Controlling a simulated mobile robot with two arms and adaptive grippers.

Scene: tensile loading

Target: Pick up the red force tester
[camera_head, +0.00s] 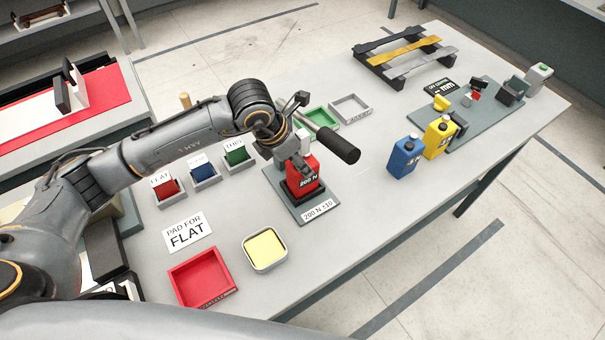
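The red force tester (303,183) stands upright, with a dark base, on a grey plate (320,196) in the middle of the table. A label reading "200 N ±10" is at the plate's front edge. My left arm reaches in from the left, and my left gripper (303,160) is right at the top of the tester, pointing down. The gripper and wrist hide part of the tester's top. I cannot tell whether the fingers are closed on it. My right gripper is not in view.
A black-handled lever (338,146) sticks out beside my wrist. A red tray (201,279) and a yellow pad dish (265,250) lie in front. Blue (404,157) and yellow (438,138) bottles stand right. The table's front right is clear.

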